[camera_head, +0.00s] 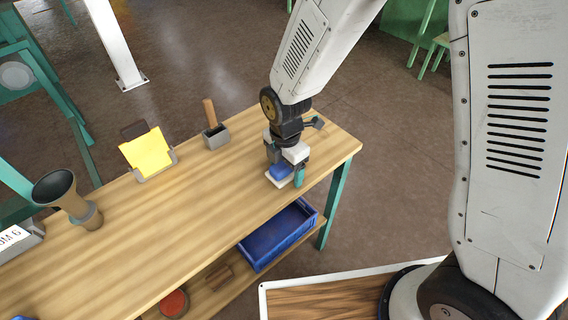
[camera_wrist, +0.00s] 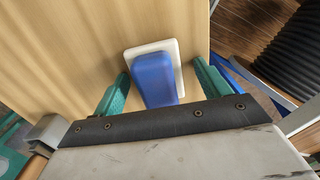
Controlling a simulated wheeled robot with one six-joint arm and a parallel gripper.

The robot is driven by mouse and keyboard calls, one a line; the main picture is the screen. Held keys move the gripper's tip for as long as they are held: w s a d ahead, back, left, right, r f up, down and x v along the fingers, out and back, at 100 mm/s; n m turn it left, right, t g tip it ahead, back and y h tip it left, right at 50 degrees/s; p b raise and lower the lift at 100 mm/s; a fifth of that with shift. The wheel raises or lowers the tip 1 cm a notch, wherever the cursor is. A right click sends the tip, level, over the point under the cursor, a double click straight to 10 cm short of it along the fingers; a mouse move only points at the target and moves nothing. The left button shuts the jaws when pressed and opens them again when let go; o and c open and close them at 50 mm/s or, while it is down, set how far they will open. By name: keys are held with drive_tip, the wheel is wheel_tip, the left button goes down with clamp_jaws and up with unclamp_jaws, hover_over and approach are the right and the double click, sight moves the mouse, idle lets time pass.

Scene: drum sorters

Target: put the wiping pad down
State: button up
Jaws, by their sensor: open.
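The wiping pad is a blue block on a white base. In the wrist view the pad (camera_wrist: 154,78) lies between the two green fingers of my gripper (camera_wrist: 157,88), with a gap showing on each side. My gripper is open around it. In the head view my gripper (camera_head: 286,172) points down at the table's right end, and the blue and white pad (camera_head: 280,172) shows under it, at the tabletop (camera_head: 210,215). Part of the pad is hidden by the gripper.
A grey holder with a wooden handle (camera_head: 216,137), a yellow card on a stand (camera_head: 150,157) and a dark-mouthed funnel shape (camera_head: 70,198) stand along the far side. A blue crate (camera_head: 280,235) sits on the lower shelf. The middle of the tabletop is clear.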

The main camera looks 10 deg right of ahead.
wheel_tip(320, 180, up, 12)
drive_tip(key=s+d+r+m, duration=0.3)
drive_tip(key=d+r+m, duration=0.3)
drive_tip(key=d+r, duration=0.1)
drive_tip(key=s+d+r+m, duration=0.4)
drive_tip(key=s+d+m, duration=0.2)
drive_tip(key=s+m, duration=0.2)
drive_tip(key=s+d+r+m+t, duration=0.1)
drive_tip(key=s+d+r+m, duration=0.2)
drive_tip(key=s+d+m, duration=0.4)
drive_tip(key=s+m, duration=0.1)
drive_tip(key=m, duration=0.2)
drive_tip(key=shift+s+d+r+m, duration=0.25)
drive_tip(key=shift+d+r+m, duration=0.05)
drive_tip(key=shift+r+m, duration=0.1)
drive_tip(key=shift+t, duration=0.3)
